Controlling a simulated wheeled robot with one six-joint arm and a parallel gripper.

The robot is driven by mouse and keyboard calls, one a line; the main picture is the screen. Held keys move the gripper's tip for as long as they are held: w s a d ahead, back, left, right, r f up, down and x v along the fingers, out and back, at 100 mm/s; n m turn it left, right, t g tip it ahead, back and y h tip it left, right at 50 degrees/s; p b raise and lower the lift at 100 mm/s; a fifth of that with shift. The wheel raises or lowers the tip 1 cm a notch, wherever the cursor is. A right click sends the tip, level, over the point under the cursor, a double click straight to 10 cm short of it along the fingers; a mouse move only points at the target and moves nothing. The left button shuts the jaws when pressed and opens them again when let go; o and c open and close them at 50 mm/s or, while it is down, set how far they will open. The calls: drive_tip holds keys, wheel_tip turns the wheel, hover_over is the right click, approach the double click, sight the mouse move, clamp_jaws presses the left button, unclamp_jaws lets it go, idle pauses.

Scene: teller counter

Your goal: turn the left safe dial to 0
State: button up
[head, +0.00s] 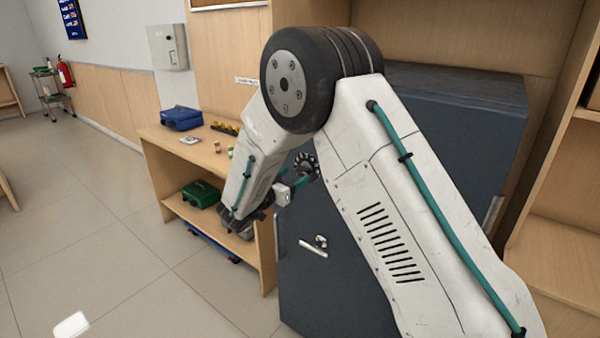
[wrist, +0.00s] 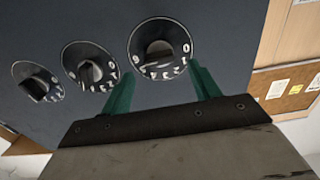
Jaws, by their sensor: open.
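The dark blue-grey safe (head: 330,275) stands behind my arm. One black dial with pale markings (head: 305,163) shows at the safe's left side in the head view, next to the tip of my gripper (head: 299,183). In the wrist view, several round dials sit in a row: a right-hand dial (wrist: 158,50), a middle dial (wrist: 90,72) and a far-left dial (wrist: 40,88). My gripper (wrist: 160,70) is open, its two green fingers spread below and either side of the right-hand dial's knob, holding nothing. I cannot read that dial's setting surely.
A silver handle (head: 313,248) and a small round lock (head: 320,241) are on the safe front. A wooden counter (head: 165,140) stands left of the safe, carrying a blue box (head: 181,118) and small items. A green box (head: 201,194) is on its lower shelf. Open floor lies left.

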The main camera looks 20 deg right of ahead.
sight(301, 171)
drive_tip(key=shift+x, duration=2.1)
drive_tip(key=c, duration=1)
